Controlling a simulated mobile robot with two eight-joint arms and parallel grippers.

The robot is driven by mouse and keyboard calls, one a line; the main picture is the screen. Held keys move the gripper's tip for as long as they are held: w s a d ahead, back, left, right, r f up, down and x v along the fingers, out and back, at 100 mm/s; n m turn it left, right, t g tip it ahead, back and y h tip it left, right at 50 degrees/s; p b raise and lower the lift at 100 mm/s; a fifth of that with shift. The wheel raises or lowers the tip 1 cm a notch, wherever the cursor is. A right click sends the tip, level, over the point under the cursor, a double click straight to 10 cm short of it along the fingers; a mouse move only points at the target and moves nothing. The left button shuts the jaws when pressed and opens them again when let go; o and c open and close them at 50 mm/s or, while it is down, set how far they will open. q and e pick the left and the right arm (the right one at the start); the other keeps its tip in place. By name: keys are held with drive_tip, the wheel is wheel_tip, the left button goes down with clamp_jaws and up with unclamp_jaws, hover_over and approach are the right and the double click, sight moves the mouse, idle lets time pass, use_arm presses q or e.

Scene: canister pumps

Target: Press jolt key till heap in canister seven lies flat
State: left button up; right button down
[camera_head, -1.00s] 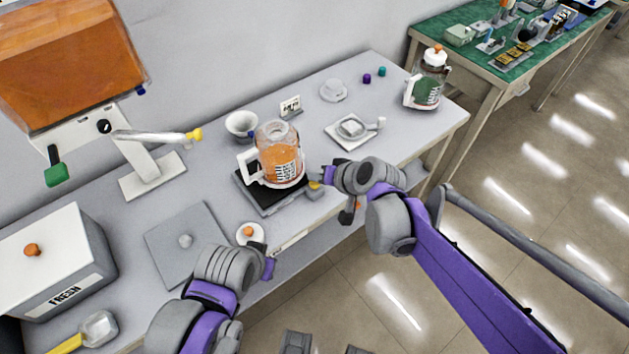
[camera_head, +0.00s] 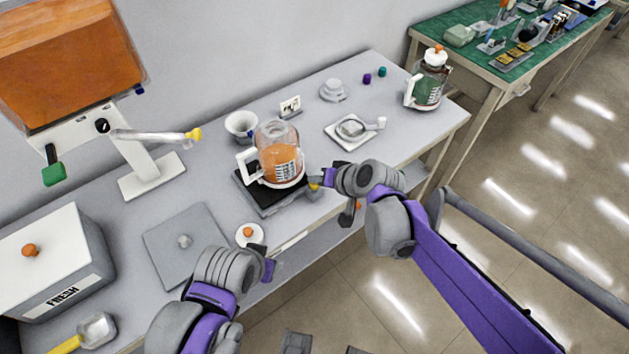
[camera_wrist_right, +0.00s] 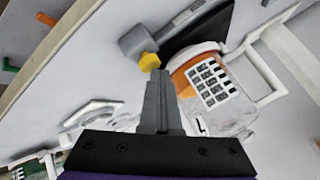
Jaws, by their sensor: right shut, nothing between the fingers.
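A clear canister (camera_head: 279,137) with a white handle and orange contents stands on a black base (camera_head: 262,199). In the right wrist view the canister (camera_wrist_right: 235,118) shows its printed label; I cannot read a number. The orange contents look nearly level, with clear glass above. A yellow key (camera_wrist_right: 149,61) sits on a grey block at the base; in the head view the key (camera_head: 314,185) is partly hidden. My right gripper (camera_wrist_right: 157,78) is shut and empty, its tips at the key; I cannot tell whether they touch. My left gripper (camera_head: 268,270) is near the table's front edge, jaws unclear.
A white lid with orange knob (camera_head: 249,234) lies in front of the base. A white bowl (camera_head: 241,125), small tray (camera_head: 354,132), green-filled canister (camera_head: 427,85), FRESH box (camera_head: 50,262), grey plate (camera_head: 188,248) and orange hopper (camera_head: 65,65) stand around.

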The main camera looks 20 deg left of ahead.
sight(317, 186)
drive_tip(key=shift+f, duration=0.3)
idle(0.5)
drive_tip(key=shift+r+p, duration=0.7)
drive_tip(key=shift+r, duration=0.45)
wheel_tip(317, 186, up, 5)
drive_tip(key=p, duration=0.3)
drive_tip(key=shift+p, duration=0.35)
